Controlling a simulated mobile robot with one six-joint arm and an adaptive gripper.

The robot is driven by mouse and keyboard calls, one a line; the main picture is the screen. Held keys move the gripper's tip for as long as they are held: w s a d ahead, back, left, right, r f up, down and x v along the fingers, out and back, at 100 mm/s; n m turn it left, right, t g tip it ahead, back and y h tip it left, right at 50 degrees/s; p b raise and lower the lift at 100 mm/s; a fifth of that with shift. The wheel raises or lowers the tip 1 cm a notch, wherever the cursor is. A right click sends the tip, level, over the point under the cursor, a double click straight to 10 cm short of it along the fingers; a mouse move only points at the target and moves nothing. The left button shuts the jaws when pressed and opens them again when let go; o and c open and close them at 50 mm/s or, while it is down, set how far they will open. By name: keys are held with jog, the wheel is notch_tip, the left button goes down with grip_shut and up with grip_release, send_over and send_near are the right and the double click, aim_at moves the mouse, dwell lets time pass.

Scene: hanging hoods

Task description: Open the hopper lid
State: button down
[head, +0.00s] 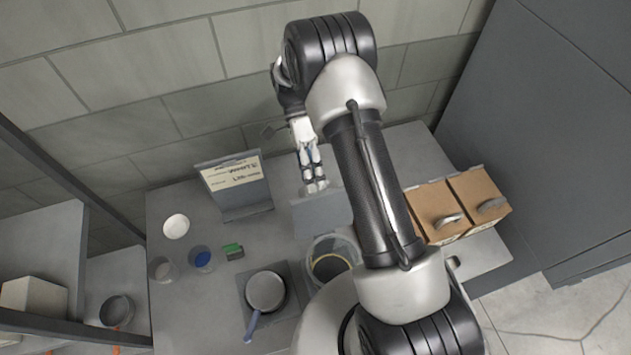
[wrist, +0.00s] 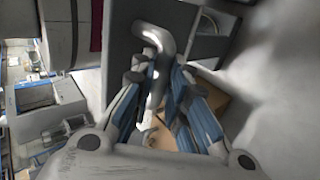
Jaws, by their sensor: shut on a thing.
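A grey panel that looks like the hopper lid (head: 322,216) stands at the back side of a clear round hopper (head: 330,264), partly behind my arm. The panel looks tilted up, and the hopper's open top shows in front of it. My gripper (head: 315,186) reaches down to the panel's upper edge. In the wrist view my gripper (wrist: 160,76) is shut on a bent grey handle (wrist: 153,38), which passes between the blue-padded fingers. Where the handle joins the lid is hard to make out.
A pan (head: 265,291) sits left of the hopper. A sign stand (head: 234,186), a white bowl (head: 176,226) and clear cups are further left. Two brown boxes (head: 434,208) with handles stand at the right. A tiled wall (head: 160,60) rises behind the table.

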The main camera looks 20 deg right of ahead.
jog(key=shift+w+f, duration=0.15)
jog(key=shift+f, duration=0.5)
jog(key=shift+w, duration=0.1)
jog(key=c, duration=2)
grip_release()
jog(key=o, duration=0.4)
jog(key=shift+w, duration=0.25)
jog(key=shift+o, duration=0.2)
jog(key=shift+r, duration=0.1)
jog(key=shift+w+r, duration=0.1)
jog(key=v, duration=0.7)
jog(key=shift+w, duration=0.1)
